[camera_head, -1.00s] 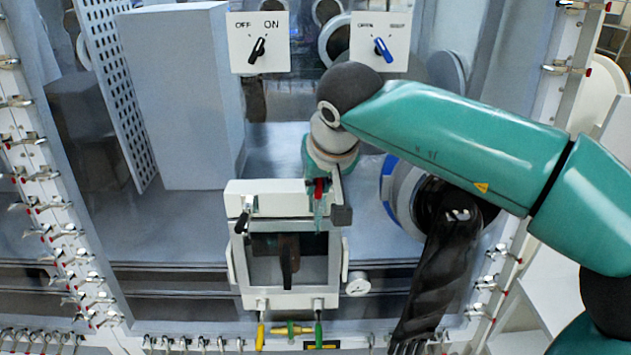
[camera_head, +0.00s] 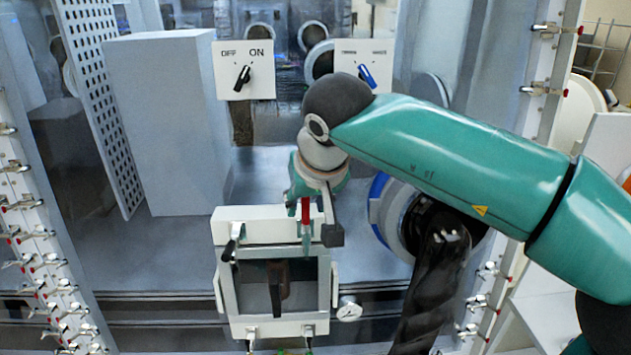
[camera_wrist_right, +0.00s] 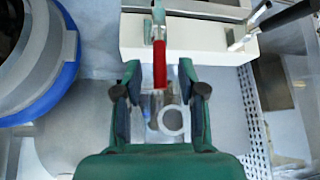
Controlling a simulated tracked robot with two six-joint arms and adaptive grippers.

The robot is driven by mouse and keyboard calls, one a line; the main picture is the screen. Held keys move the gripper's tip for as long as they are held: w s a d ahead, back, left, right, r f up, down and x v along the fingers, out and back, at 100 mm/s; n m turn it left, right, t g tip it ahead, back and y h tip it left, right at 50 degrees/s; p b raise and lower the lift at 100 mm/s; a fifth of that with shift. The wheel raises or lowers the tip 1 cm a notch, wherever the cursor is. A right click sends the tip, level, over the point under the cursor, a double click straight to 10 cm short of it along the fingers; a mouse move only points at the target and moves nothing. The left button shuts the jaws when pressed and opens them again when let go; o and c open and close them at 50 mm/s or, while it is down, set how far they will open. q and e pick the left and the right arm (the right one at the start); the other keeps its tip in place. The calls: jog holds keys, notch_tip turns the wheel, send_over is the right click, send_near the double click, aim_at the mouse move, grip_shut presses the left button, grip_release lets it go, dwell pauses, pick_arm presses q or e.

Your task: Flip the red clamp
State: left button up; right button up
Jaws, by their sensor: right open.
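The red clamp (camera_head: 305,212) is a toggle clamp with a red handle on the right part of the top of a white box with a window (camera_head: 228,215). In the right wrist view the red handle (camera_wrist_right: 159,66) points from the box toward my right gripper (camera_wrist_right: 158,93). The fingers are open on either side of the handle's line, with gaps on both sides. In the head view my right gripper (camera_head: 312,195) is just behind and above the clamp, partly hidden by my wrist. My left gripper is not in view.
A second clamp with a black handle (camera_head: 232,243) is on the box's left side. A blue-rimmed glove port (camera_head: 375,200) with a black glove (camera_head: 436,270) is to the right. A pale block (camera_head: 165,125) and perforated panel (camera_head: 95,95) stand left. Switch plates (camera_head: 243,70) are above.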

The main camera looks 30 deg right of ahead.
jog(key=v, duration=0.9)
jog(key=shift+s, duration=0.2)
jog(key=shift+r, duration=0.1)
